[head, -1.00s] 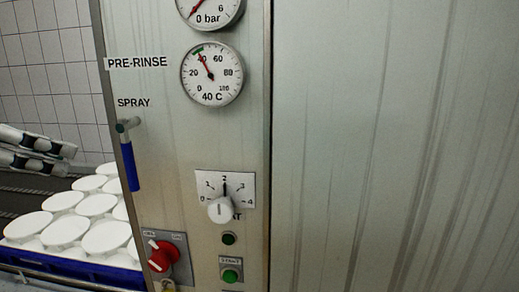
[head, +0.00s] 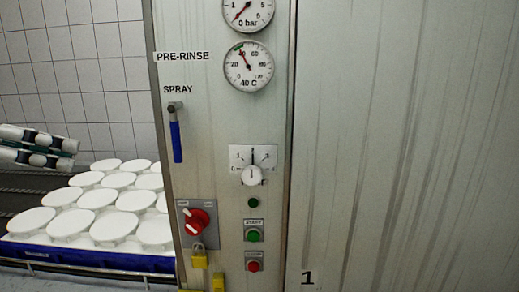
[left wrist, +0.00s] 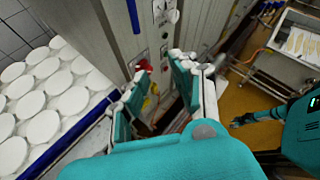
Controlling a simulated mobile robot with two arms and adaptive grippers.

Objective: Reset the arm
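My left gripper (head: 72,154) comes in from the left in the head view, above the white round moulds and to the left of the panel. In the left wrist view its two teal and white fingers (left wrist: 158,72) stand apart with nothing between them, so it is open. In that view teal and dark parts of my own body show at the lower right. What may be my right gripper (left wrist: 243,120) is too small and dark there to read. The head view does not show the right arm.
White moulds (head: 114,228) fill a blue-edged tray (head: 90,260). A steel sink (left wrist: 292,42) stands farther off.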

